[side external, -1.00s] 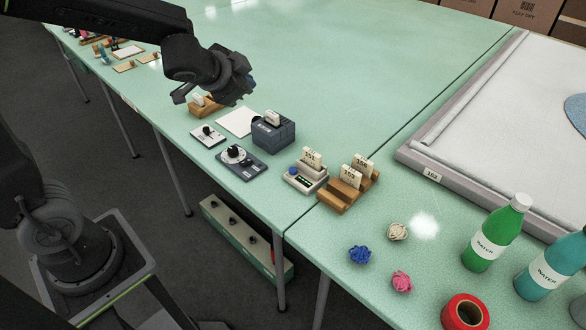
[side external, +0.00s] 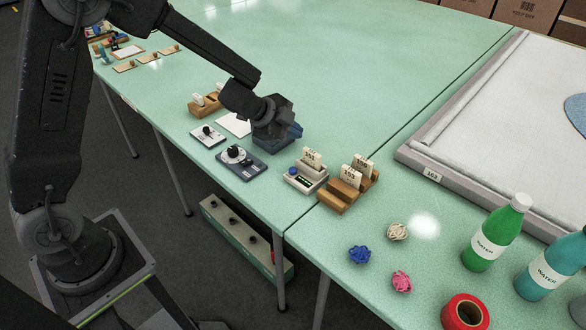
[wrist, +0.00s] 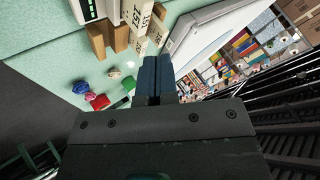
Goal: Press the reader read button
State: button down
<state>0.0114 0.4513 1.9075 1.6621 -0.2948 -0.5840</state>
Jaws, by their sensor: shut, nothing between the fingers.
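The reader (side external: 305,180) is a small pale box with a dark display near the table's front edge. Its round blue button (side external: 292,171) is on top at the left. A tag marked in black (side external: 311,157) stands upright in its back part. Part of a pale box with a green-lit display, which looks like the reader (wrist: 87,10), shows at the top edge of the wrist view. My gripper (side external: 294,130) is behind and left of the reader, above the table and apart from it. Its blue fingers (wrist: 157,76) are shut and empty.
A wooden rack (side external: 338,199) with numbered tags stands just right of the reader. A dial box (side external: 240,163) is to the left. Yarn balls (side external: 359,254), bottles (side external: 493,240) and a red roll (side external: 465,313) are at right.

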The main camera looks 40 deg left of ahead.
send_near(302, 168)
jog(key=shift+w+d+f, duration=0.3)
jog(key=shift+w+f, duration=0.1)
jog(key=shift+w, duration=0.3)
jog(key=shift+w+d+f, duration=0.3)
jog(key=shift+w+f, duration=0.15)
jog(key=shift+w, duration=0.25)
jog(key=shift+w+d+f, duration=0.35)
jog(key=shift+w+f, duration=0.05)
jog(key=shift+w, duration=0.3)
jog(key=shift+f, duration=0.2)
dwell(0.5)
jog(key=shift+f, duration=0.2)
jog(key=shift+f, duration=0.5)
dwell(0.6)
jog(key=shift+r, duration=0.15)
dwell(0.3)
jog(key=shift+r, duration=0.75)
jog(key=shift+r, duration=2.5)
